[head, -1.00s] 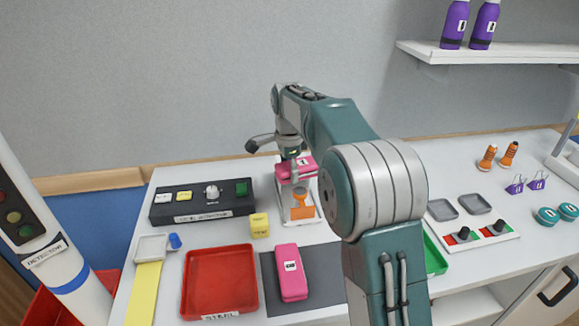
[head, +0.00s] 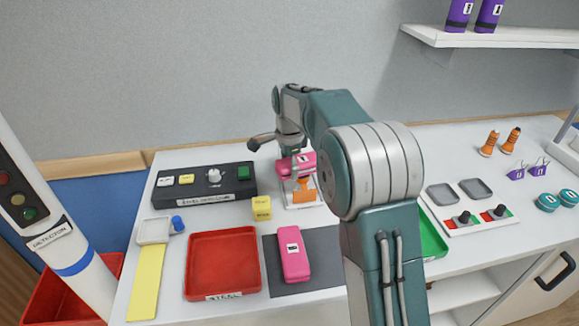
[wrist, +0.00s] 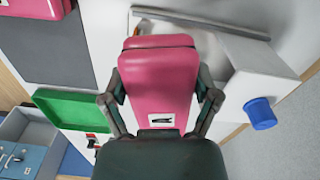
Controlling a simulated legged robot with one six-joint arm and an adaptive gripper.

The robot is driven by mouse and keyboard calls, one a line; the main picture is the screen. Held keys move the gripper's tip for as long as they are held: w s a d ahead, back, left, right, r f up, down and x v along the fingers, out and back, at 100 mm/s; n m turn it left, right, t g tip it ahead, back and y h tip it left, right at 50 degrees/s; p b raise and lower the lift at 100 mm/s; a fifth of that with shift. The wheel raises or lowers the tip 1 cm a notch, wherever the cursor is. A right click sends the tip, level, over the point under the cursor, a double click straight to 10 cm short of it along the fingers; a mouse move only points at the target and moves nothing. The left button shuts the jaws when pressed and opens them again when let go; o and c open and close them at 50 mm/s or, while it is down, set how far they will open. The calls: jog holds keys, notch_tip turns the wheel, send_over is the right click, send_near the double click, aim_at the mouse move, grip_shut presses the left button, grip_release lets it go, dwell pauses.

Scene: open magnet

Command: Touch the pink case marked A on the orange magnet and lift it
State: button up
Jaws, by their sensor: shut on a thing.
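A pink case (head: 307,161) with a small white label is between the fingers of my gripper (head: 297,165). My gripper is shut on it. It sits right above the orange magnet (head: 304,190), at the back middle of the table; I cannot tell whether they touch. A second pink case (head: 293,254) lies on the dark grey mat (head: 325,248). I cannot read either label surely.
A red tray (head: 222,232) marked steel and a yellow block (head: 261,208) stand left of the mat. A black control box (head: 205,185) is left of the magnet. A green tray (head: 432,238) is partly behind my arm. A white detector post (head: 45,215) stands at far left.

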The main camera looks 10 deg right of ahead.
jog(key=shift+f, duration=0.65)
dwell(0.8)
jog(key=shift+r, duration=1.25)
dwell(1.7)
jog(key=shift+r, duration=3.2)
jog(key=shift+s, duration=0.15)
